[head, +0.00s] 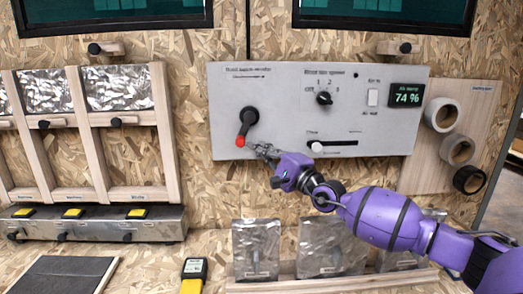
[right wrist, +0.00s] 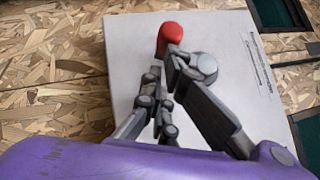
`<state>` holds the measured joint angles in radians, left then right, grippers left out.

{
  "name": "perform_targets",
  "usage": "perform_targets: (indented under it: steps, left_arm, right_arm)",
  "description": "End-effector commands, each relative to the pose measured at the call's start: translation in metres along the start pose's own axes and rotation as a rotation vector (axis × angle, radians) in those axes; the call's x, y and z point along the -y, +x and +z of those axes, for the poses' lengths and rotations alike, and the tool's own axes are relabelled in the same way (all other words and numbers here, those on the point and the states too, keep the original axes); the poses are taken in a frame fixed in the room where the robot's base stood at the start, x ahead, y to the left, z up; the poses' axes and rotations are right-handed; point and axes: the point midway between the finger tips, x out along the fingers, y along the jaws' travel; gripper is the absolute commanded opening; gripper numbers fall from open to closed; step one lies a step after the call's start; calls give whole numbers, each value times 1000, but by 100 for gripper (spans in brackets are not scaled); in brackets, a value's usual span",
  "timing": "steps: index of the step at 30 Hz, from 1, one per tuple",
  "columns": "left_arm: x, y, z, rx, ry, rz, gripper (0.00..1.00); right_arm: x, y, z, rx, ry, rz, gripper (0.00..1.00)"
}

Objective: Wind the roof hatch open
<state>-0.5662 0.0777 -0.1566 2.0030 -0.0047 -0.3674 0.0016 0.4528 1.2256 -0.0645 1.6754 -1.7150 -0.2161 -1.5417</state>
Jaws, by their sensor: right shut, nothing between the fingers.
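The roof hatch crank is on a grey wall panel (head: 290,85). It has a dark hub (head: 251,115) and a red knob (head: 240,141) at the lower left end of its arm. My right gripper (head: 262,150) is just right of the red knob in the head view, its fingers shut and empty. I cannot tell whether the fingers touch the crank. My left gripper is out of view.
The panel also carries a rotary knob (head: 324,98), a slider (head: 317,147), a switch (head: 373,97) and a display (head: 406,94) reading 74 %. Tape rolls (head: 457,150) hang at the right. Foil pouches (head: 257,248) stand below, under my right arm.

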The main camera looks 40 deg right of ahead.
Motion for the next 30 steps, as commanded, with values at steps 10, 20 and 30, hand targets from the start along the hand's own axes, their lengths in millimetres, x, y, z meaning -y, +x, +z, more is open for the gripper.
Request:
perform_targets:
  steps: [10,20,30]
  left_arm:
    - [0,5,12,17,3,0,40]
    - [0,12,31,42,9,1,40]
    - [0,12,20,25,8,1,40]
  right_arm:
    - [-5,4,5,3,52,-51,0]
    - [-14,14,15,3,184,-179,0]
    - [-14,29,31,5,198,-199,0]
